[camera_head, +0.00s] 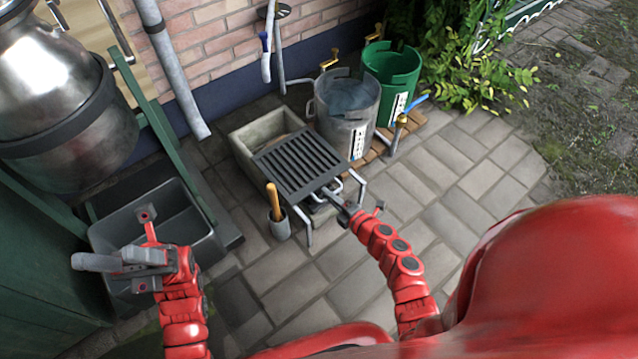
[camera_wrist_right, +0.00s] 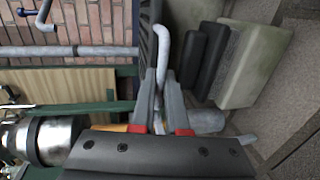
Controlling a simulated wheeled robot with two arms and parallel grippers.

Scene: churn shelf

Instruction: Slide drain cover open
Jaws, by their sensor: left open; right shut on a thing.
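The drain cover (camera_head: 300,162) is a dark slatted grate lying on a pale concrete basin (camera_head: 243,152). A strip of the basin's inside shows at its back left, and its front reaches over a light metal rail frame (camera_head: 352,190). My right gripper (camera_head: 344,208) is at the cover's front edge, shut on a grey handle bar. In the right wrist view the fingers (camera_wrist_right: 159,80) close around this bent light-grey handle (camera_wrist_right: 163,45); the exact contact is partly hidden. My left gripper (camera_head: 98,262) is open and empty above a dark tub at the left.
A metal bucket (camera_head: 346,108) and a green bucket (camera_head: 391,75) stand behind right of the basin, near brass taps. A pot with a wooden handle (camera_head: 277,215) stands close at the cover's front left. The dark tub (camera_head: 195,215) is at left. Paving at right is clear.

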